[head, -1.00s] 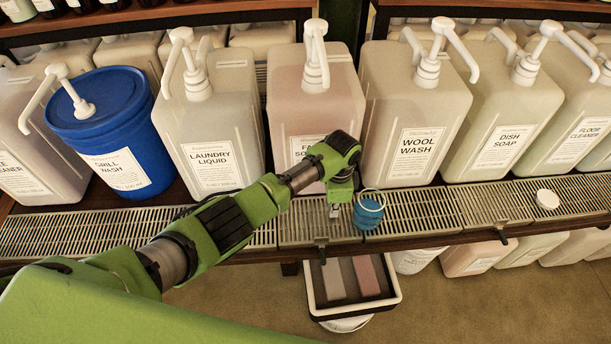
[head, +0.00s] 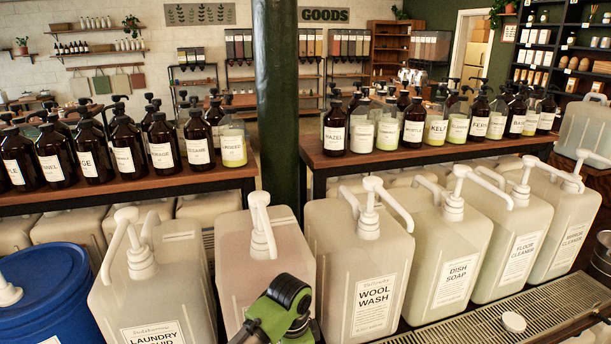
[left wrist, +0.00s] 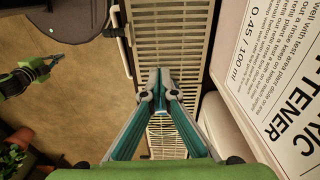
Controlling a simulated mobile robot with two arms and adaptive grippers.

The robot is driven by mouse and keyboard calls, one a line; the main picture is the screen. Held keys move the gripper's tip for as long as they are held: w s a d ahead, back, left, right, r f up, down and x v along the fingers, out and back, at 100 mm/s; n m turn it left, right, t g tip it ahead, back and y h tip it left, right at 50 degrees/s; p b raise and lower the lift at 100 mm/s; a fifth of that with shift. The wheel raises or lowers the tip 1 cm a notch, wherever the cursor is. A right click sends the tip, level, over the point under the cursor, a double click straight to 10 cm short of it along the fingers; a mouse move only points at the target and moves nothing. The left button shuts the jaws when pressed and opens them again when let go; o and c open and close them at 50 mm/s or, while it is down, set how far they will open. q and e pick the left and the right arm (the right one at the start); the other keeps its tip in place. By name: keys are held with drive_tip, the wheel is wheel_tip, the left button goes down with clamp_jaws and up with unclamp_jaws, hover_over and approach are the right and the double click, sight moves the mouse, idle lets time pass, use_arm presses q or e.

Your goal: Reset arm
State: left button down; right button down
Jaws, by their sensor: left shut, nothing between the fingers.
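My left gripper (left wrist: 160,84) shows in the left wrist view with its teal fingers together and nothing between them. It is above the slatted drip tray (left wrist: 170,30), beside a pale jug (left wrist: 213,118) whose large label ends in "RIC" and "TENER". In the head view only a green and black joint of my left arm (head: 284,306) shows, in front of the pinkish jug (head: 262,262); the gripper is below the picture. My right gripper (left wrist: 42,66) seems to show small at the left of the left wrist view; its fingers are too small to judge.
Pump jugs stand in a row, among them laundry liquid (head: 155,290), wool wash (head: 358,255) and dish soap (head: 440,250), with a blue bucket (head: 50,290) at left. A white lid (head: 513,322) lies on the tray. Brown bottles line the shelves behind.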

use_arm(q)
drive_tip(key=shift+n+h, duration=0.7)
drive_tip(key=shift+n, duration=0.2)
drive_tip(key=s+f, duration=0.1)
drive_tip(key=s, duration=0.1)
drive_tip(key=s+f, duration=0.2)
drive_tip(key=s, duration=0.1)
drive_tip(key=shift+s+d+f, duration=0.1)
drive_tip(key=shift+s+f, duration=0.2)
drive_tip(key=shift+s, duration=0.05)
drive_tip(key=s+a+r+n+t+y, duration=0.2)
drive_tip(key=s+a+n+t, duration=0.2)
drive_tip(key=s+a+n, duration=1.15)
drive_tip(key=s+a+f+m+g+b, duration=0.1)
drive_tip(key=s+f+m, duration=0.15)
drive_tip(key=f, duration=0.75)
drive_tip(key=s+a+f+m+b, duration=0.1)
drive_tip(key=s+f, duration=0.2)
drive_tip(key=f, duration=0.6)
drive_tip(key=s+a+f+m+g, duration=0.1)
drive_tip(key=s+a+f+m, duration=0.1)
drive_tip(key=f, duration=0.8)
drive_tip(key=s+a+f+g+b, duration=0.1)
drive_tip(key=s+a+f+b, duration=0.1)
drive_tip(key=s+f, duration=1.5)
drive_tip(key=shift+a, duration=0.25)
drive_tip(key=shift+f, duration=0.1)
